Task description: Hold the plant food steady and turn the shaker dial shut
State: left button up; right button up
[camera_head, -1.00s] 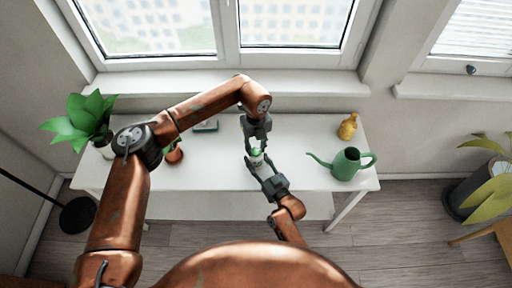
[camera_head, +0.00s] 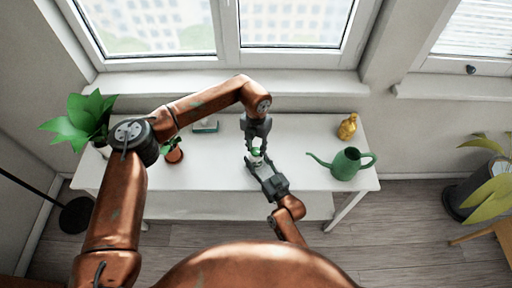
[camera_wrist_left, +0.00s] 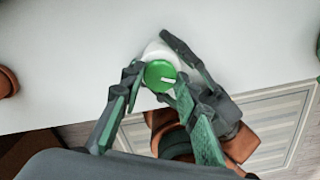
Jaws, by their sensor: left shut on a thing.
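The plant food (camera_wrist_left: 158,52) is a small white shaker with a round green dial (camera_wrist_left: 160,75) on top, upright on the white table. The dial has a white mark pointing right in the left wrist view. My left gripper (camera_head: 257,146) comes down from above and is shut on the dial, one finger on each side. My right gripper (camera_head: 258,163) reaches in low from the front, its fingers around the white body and shut on it. The fingers of both grippers hide much of the shaker.
A green watering can (camera_head: 347,164) and a yellow bottle (camera_head: 348,127) stand at the right of the white table (camera_head: 215,165). A large leafy plant (camera_head: 85,122) stands at the left end.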

aim_at(256, 151)
pick_arm(q)
jog(key=m, duration=0.4)
jog(key=shift+m, duration=2.1)
jog(key=o, duration=1.2)
jog(key=shift+c, duration=0.2)
notch_tip(256, 151, up, 12)
